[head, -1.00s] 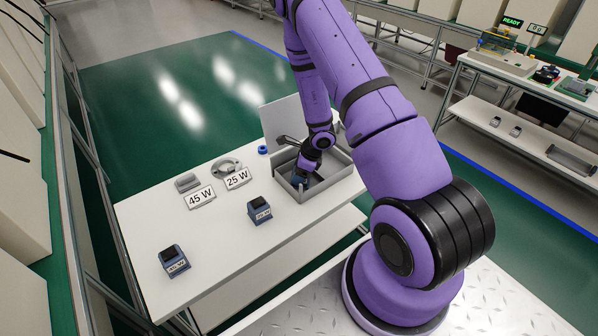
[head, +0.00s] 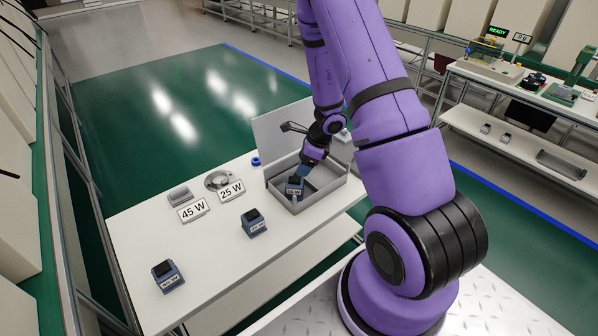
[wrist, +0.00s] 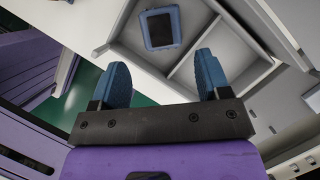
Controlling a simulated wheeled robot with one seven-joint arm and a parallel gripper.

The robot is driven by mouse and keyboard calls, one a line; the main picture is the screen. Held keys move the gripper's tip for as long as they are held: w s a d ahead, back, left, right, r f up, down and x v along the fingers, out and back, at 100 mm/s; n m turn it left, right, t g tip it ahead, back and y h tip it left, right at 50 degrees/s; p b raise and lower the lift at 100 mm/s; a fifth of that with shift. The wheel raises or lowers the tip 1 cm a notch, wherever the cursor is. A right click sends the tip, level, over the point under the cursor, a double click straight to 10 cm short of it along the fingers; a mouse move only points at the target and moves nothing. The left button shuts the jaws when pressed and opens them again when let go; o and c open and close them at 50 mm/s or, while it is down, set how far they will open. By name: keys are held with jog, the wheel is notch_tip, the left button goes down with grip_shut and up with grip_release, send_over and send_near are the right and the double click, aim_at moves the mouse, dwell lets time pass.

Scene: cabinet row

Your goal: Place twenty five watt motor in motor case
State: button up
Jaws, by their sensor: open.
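The motor case (head: 325,198) is an open grey box with inner dividers and a raised lid (head: 282,130). A small blue-and-black motor (head: 294,187) sits in its left part; its label is too small to read surely. In the wrist view the motor (wrist: 160,28) lies in one compartment, apart from my fingers. My gripper (wrist: 163,78) is open and empty, with blue fingers. In the head view my gripper (head: 303,170) is just above the motor. Another motor (head: 254,223) stands on the table, and one labelled 45 W (head: 168,277) is at the front left.
The white table (head: 215,255) also holds a 45 W sign (head: 193,210), a 25 W sign (head: 231,191), grey metal parts (head: 180,196) and a small blue ring (head: 255,161). The table's front middle is clear. A second bench (head: 480,75) with equipment is at the right.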

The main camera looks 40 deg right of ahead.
jog(key=s+a+r+n+y, duration=0.15)
jog(key=a+r+n, duration=0.45)
jog(key=r, duration=0.7)
jog(key=s+a+r+n, duration=0.3)
jog(key=a+r+n, duration=0.3)
jog(key=r, duration=0.7)
jog(key=s+a+r+n+t+h, duration=0.1)
jog(key=s+r+n+h, duration=0.1)
jog(key=s+r+n, duration=0.5)
jog(key=s+a+r+n+t+h, duration=0.1)
jog(key=s+a+r+n+h, duration=0.1)
jog(key=s+r+n, duration=0.5)
jog(key=s+r+h, duration=0.1)
jog(key=s, duration=0.5)
jog(key=shift+a+n, duration=0.2)
jog(key=shift+n, duration=0.1)
